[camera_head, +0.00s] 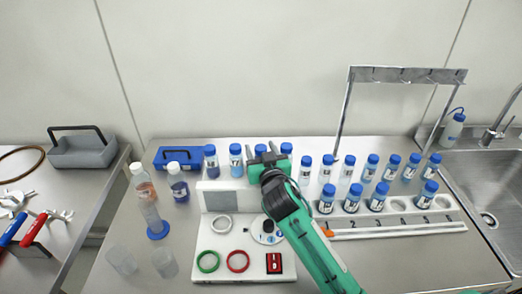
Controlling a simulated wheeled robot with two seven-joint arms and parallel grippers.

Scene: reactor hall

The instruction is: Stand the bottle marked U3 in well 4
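My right gripper (261,150) reaches over the back of the bench, its fingers apart with a blue-capped bottle (260,149) showing between or just behind them; I see no contact. Its arm hides part of the bench. Several blue-capped bottles stand at the back, such as one (236,161) left of the gripper and one (287,149) right of it. Labels are too small to read, so I cannot tell which is U3. The numbered white rack (385,228) holds several bottles at right; well 4 (398,206) looks empty. My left gripper is not in view.
A metal frame (405,75) rises behind the row of bottles at right. A white panel (215,255) with coloured rings lies in front of the gripper. A blue box (178,155), clear cups (164,262) and other bottles stand at left. A sink (495,185) is at far right.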

